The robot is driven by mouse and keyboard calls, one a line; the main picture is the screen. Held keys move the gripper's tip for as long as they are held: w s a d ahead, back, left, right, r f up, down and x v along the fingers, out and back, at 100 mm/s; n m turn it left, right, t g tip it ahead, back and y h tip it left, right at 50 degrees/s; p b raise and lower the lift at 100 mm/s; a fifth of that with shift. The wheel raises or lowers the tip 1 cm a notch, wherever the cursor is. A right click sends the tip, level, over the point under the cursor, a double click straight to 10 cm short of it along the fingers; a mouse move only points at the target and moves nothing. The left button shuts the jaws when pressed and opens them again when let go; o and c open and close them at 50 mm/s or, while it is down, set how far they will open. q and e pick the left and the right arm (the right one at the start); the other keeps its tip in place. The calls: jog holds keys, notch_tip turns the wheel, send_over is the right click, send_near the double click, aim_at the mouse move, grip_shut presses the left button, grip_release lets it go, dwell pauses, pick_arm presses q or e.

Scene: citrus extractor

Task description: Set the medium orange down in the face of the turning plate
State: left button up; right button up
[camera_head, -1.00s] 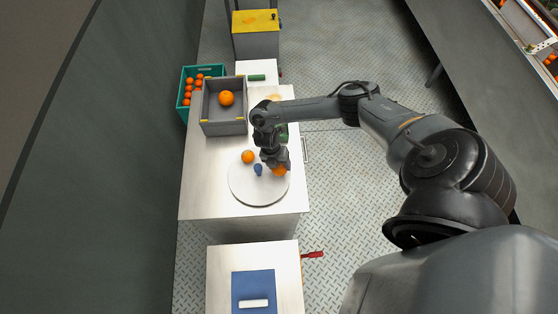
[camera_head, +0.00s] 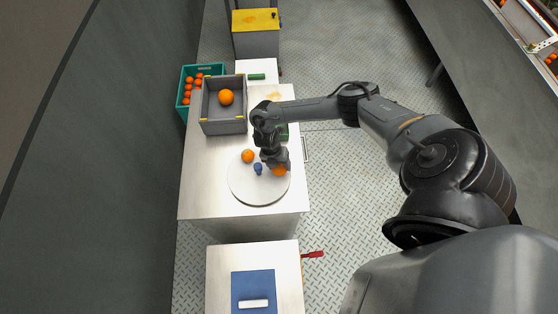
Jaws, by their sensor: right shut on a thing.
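The round light-grey turning plate (camera_head: 255,191) lies on the steel table. One orange (camera_head: 247,156) sits at the plate's far left edge, and a small blue knob (camera_head: 258,168) stands near it. My right gripper (camera_head: 277,168) is over the plate's right side, shut on an orange (camera_head: 280,170). The gripper hides part of that orange, and I cannot tell whether it touches the plate. A larger orange (camera_head: 227,97) lies in the grey bin. My left gripper is not in view.
The grey bin (camera_head: 224,128) stands behind the plate, with a teal crate (camera_head: 183,99) of several oranges to its left. A blue mat (camera_head: 253,283) with a white-handled item lies on the nearer table. The steel table (camera_head: 205,190) left of the plate is clear.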

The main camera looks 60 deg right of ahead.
jog(key=shift+f+b, duration=0.3)
jog(key=shift+f, duration=0.2)
jog(key=o, duration=1.2)
jog(key=shift+r, duration=0.15)
jog(key=shift+p+v, duration=0.85)
jog(key=p+v, duration=0.7)
jog(key=v, duration=0.2)
